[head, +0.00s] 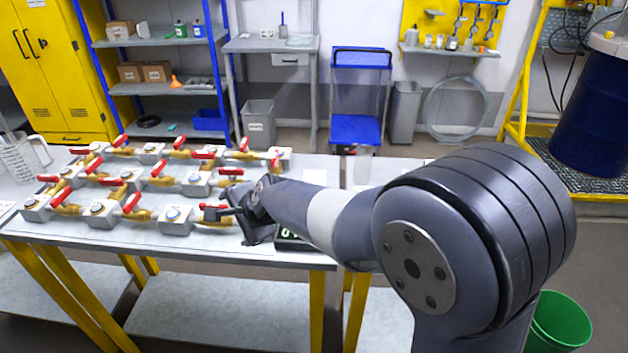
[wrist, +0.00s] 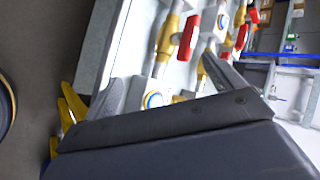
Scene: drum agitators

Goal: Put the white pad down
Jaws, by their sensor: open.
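My gripper (head: 222,199) is low over the table at the right end of the valve rows. In the wrist view my gripper (wrist: 168,72) has its two fingers spread wide apart. No pad shows between them. A grey valve block (wrist: 155,98) with brass pipe lies in the background between the fingers. My arm hides part of the table.
Rows of brass valves with red handles (head: 131,203) fill the left of the table (head: 150,250). A display with green digits (head: 290,236) sits under my arm. A clear jug (head: 20,158) stands far left. A green bin (head: 560,322) stands on the floor at right.

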